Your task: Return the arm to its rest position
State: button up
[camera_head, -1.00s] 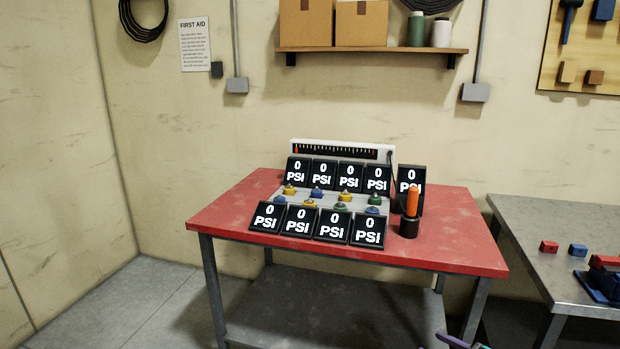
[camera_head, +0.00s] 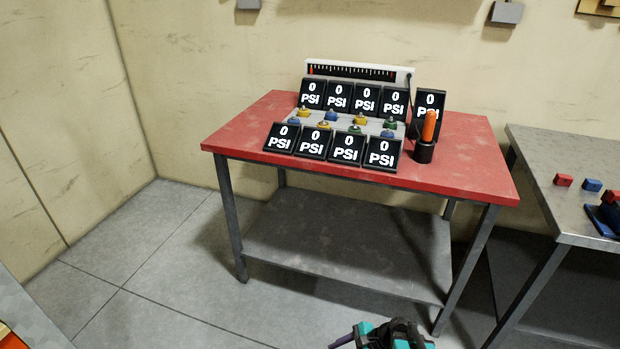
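A teal and black part of my arm (camera_head: 395,336) shows at the bottom edge, in front of the red table. A dark purple piece sticks out from it to the left. Most of the arm is cut off by the frame edge. I cannot make out two fingertips or what they hold. The arm part appears low, apart from the table top.
A red-topped table (camera_head: 250,128) carries several black 0 PSI displays, coloured knobs, a gauge strip (camera_head: 350,71) and an orange-handled tool in a black holder (camera_head: 424,150). A grey metal table (camera_head: 550,200) with small blocks stands right. The floor at left (camera_head: 150,270) is clear.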

jog(key=s+a+f+n+g+h, duration=0.1)
jog(key=s+f+n+g+h, duration=0.4)
jog(key=s, duration=0.8)
jog(key=s+d+f+n+g+h, duration=0.1)
jog(key=s+d+f+n+h, duration=0.1)
jog(key=s+d+n, duration=0.3)
jog(key=d+n+h, duration=0.1)
jog(key=d+n, duration=0.3)
jog(key=n, duration=0.2)
jog(key=shift+s+f, duration=0.25)
jog(key=shift+s, duration=0.15)
